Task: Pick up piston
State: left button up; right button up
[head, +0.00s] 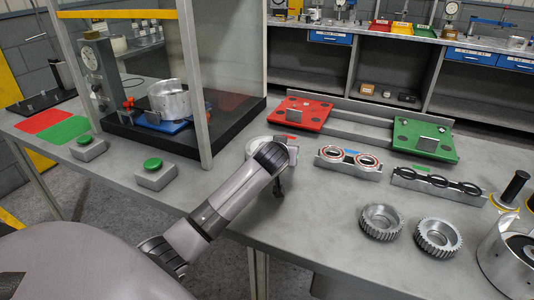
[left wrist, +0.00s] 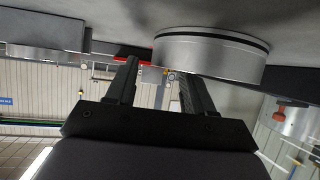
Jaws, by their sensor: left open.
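A low silver round part with a dark ring, which looks like the piston (head: 256,146), stands on the grey table, partly hidden behind my left wrist. In the left wrist view, where the table appears at the top, this silver part (left wrist: 212,55) lies just beyond the fingers, nearer the right-hand one. My left gripper (left wrist: 158,72) is open, with nothing visible between its fingers. In the head view only a dark bit of the left gripper (head: 279,187) shows below the wrist; I cannot tell whether it touches the part. My right gripper is not in view.
A glass-sided press station (head: 205,80) holding a metal cylinder (head: 170,101) stands at left. Green-button boxes (head: 155,174) sit before it. Red (head: 301,113) and green (head: 424,140) pallets, a two-ring holder (head: 348,163) and toothed rings (head: 381,221) lie right. The front middle table is clear.

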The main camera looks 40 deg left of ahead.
pick_arm(q)
jog(key=shift+w+a+f, duration=0.25)
jog(key=shift+w+f, duration=0.05)
jog(key=shift+w, duration=0.2)
grip_shut()
jog(key=shift+r, duration=0.15)
jog(key=shift+r, duration=0.1)
